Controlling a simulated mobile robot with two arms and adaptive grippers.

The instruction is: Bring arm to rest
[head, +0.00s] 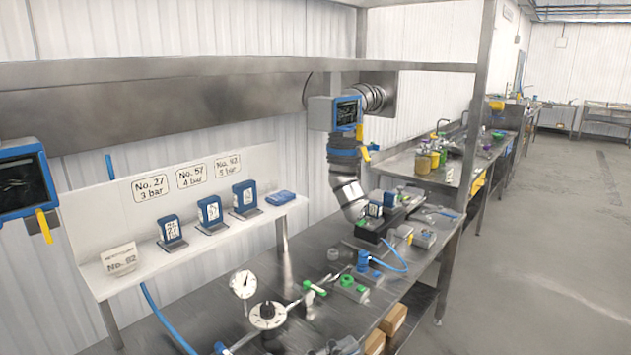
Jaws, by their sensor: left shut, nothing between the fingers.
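I cannot make out either of my grippers or arms in the head view. No rice, bowl or scale pan shows. A long steel workbench (215,305) runs from the lower left towards the right. On it stand a round dial gauge (244,284), a flat round dial fixture (268,316), a green-handled valve (314,288) and a blue fitting (363,261) with a blue hose. Blue instruments (209,211) stand on a white shelf (150,250) below signs with numbers and bar values.
A steel beam (240,66) crosses above. Cardboard boxes (393,320) sit underneath. Open floor (560,250) lies right.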

